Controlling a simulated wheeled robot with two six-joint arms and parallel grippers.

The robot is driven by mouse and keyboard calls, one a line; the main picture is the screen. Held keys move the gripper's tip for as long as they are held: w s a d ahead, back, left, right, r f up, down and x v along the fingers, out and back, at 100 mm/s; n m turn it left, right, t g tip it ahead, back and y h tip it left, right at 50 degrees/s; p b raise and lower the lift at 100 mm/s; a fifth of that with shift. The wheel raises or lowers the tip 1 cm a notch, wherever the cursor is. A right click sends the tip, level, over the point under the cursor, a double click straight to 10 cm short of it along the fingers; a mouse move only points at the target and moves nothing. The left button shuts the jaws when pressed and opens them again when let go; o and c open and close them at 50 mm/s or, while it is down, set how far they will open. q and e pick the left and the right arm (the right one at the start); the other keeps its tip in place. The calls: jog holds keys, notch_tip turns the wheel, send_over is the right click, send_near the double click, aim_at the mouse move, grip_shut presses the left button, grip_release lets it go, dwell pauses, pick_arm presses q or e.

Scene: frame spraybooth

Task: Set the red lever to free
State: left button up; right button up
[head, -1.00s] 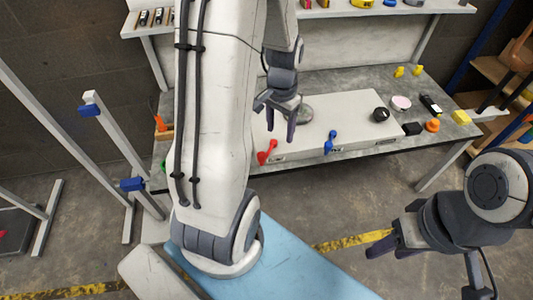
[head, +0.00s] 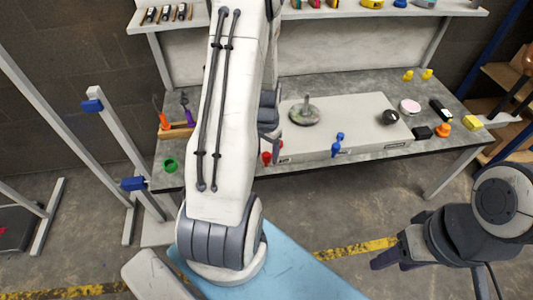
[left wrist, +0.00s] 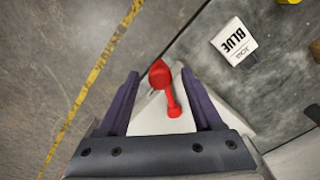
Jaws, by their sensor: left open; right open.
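The red lever (head: 267,157) is on the front face of the low white panel box (head: 350,117) on the bench, partly hidden by my left arm in the head view. In the left wrist view the red lever (left wrist: 168,88) shows between the two fingers of my left gripper (left wrist: 160,79). The left gripper is open; I cannot tell whether either finger touches the lever. My right gripper (head: 380,262) is open and empty at the right, away from the bench.
A blue lever (head: 337,144) sits right of the red one on the same face. A round grey disc with a post (head: 304,113) and a black knob (head: 389,117) are on the box top. Bench front floor is clear.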

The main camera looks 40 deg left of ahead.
pick_arm(q)
jog(key=shift+f, duration=0.1)
grip_shut()
dwell(1.4)
